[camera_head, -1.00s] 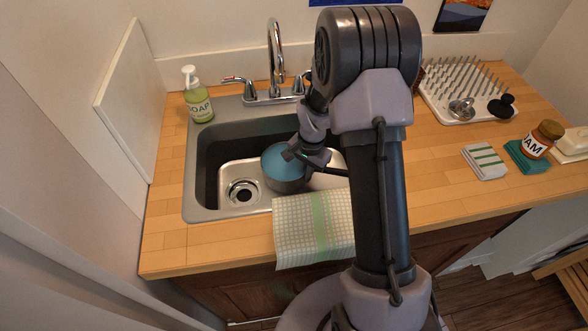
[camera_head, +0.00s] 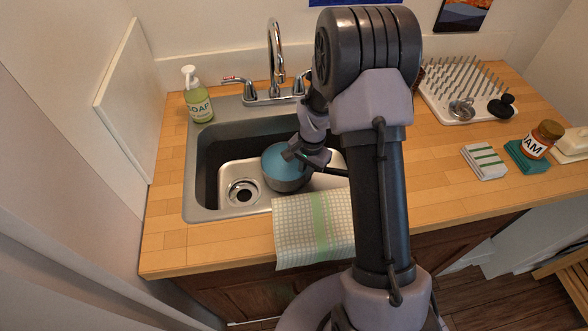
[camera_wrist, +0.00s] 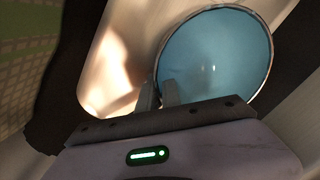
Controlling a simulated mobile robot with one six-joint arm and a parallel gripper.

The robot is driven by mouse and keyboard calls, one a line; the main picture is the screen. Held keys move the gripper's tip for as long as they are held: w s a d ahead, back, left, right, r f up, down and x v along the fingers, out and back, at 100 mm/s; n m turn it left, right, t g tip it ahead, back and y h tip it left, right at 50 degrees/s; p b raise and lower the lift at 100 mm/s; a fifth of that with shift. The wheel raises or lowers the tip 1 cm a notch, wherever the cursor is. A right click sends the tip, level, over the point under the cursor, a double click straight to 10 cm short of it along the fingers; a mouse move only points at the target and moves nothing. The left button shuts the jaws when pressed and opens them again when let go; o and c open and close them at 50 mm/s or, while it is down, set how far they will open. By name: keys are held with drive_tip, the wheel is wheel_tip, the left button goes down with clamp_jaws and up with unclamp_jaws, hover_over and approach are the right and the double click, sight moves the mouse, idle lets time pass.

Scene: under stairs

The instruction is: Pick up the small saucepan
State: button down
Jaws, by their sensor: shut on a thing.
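The small saucepan (camera_head: 283,178) has a blue inside and a grey outside. It is in the metal sink, right of the drain, with its dark handle (camera_head: 335,171) pointing right. My gripper (camera_head: 298,156) is over the pan's right side and shut on its rim. In the wrist view the blue inside of the saucepan (camera_wrist: 215,55) fills the upper middle, and my gripper's fingers (camera_wrist: 160,95) meet its near left edge. My gripper and wrist hide part of the pan's right side. I cannot tell whether the pan touches the sink floor.
The sink (camera_head: 205,214) has raised walls around the pan. A faucet (camera_head: 275,55) stands behind it and a soap bottle (camera_head: 197,97) at its back left. A checked towel (camera_head: 295,230) hangs over the front edge. A drying rack (camera_head: 440,85) and jam jar (camera_head: 543,138) stand right.

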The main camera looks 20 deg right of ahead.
drive_tip(key=shift+r, duration=0.15)
drive_tip(key=shift+w+r+p, duration=0.1)
drive_tip(key=shift+r+p, duration=1.9)
drive_tip(key=shift+r, duration=2.9)
